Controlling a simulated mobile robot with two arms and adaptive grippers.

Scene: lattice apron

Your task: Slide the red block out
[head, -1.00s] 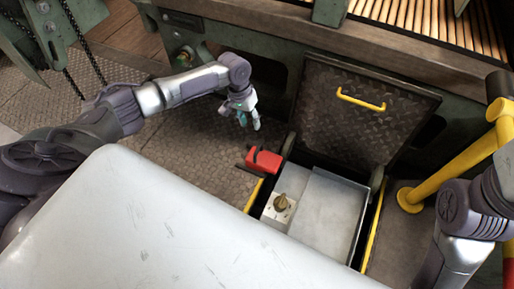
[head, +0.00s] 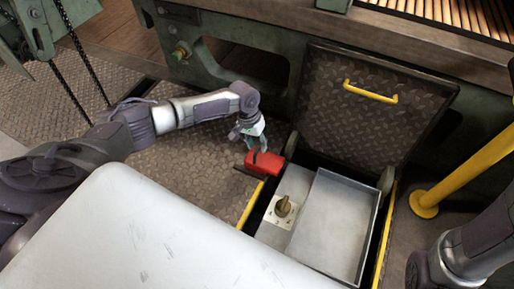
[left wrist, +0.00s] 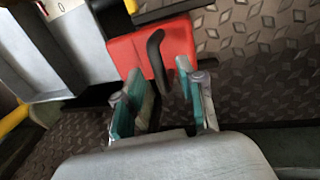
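The red block (head: 263,163) sits at the left edge of the open floor hatch, by the hinge side of the raised lid. It has a dark upright handle (left wrist: 156,58), clear in the left wrist view, where the red block (left wrist: 125,57) also shows. My left gripper (head: 252,139) is just above and behind the block in the head view. In the left wrist view the left gripper (left wrist: 160,88) is open, its teal-padded fingers apart with the handle's end near the gap between them. I cannot tell whether they touch it. My right gripper is out of view; only my right arm shows.
The raised hatch lid (head: 365,110) has a yellow handle (head: 370,92). Inside the hatch are a grey metal tray (head: 333,225) and a brass knob (head: 283,206) on a pale plate. A yellow post (head: 465,172) stands at the right. Patterned floor is clear left of the hatch.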

